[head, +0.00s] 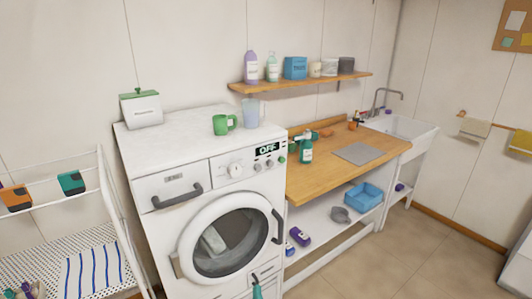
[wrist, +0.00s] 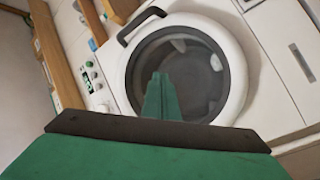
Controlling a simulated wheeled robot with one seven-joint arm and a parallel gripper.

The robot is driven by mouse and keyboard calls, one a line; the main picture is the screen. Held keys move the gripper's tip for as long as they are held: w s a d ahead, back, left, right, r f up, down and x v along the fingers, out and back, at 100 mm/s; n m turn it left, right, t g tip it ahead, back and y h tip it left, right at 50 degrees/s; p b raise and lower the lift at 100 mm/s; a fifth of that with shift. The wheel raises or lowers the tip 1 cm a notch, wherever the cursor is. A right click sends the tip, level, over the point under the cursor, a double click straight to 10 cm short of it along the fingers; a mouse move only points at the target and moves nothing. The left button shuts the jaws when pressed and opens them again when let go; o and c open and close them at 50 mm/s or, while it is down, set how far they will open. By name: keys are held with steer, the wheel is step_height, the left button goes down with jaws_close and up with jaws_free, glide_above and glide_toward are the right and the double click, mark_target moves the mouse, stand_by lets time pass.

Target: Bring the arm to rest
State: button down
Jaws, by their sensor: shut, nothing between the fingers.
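My gripper (wrist: 158,82) shows in the wrist view as green fingers held together, shut and empty. They point toward the round door (wrist: 180,75) of the washing machine and cover part of its glass; I cannot tell the exact distance. The wrist view is tilted. In the head view a small teal tip (head: 257,291) shows at the bottom edge, in front of the washer's lower part, and looks like my gripper; the rest of the arm is out of view. The white washing machine (head: 150,160) has its round door closed.
A green mug (head: 220,125), a clear jug and a white box with a green lid stand on the washer. A wooden counter (head: 310,185) with a green bottle (head: 306,150) is on the right. A white wire cart (head: 110,220) stands left. Floor (head: 390,265) at right is clear.

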steer(key=s+a+f+m+g+h, duration=0.15)
steer(key=s+m, duration=0.25)
steer(key=s, duration=0.9)
steer(key=s+a+r+m+h, duration=0.1)
steer(key=s+a+m, duration=0.25)
steer(key=s, duration=1.05)
steer(key=s+d+r+m, duration=0.1)
steer(key=s+d+r, duration=0.1)
steer(key=s, duration=0.5)
steer(key=s+d+r+m+g, duration=0.1)
steer(key=s+d+r, duration=0.2)
steer(key=s+r, duration=0.2)
steer(key=s+d+r+m+g, duration=0.1)
steer(key=s+d+r, duration=0.2)
steer(key=s, duration=0.6)
steer(key=shift+s+r+y, duration=0.15)
steer(key=shift+y, duration=0.3)
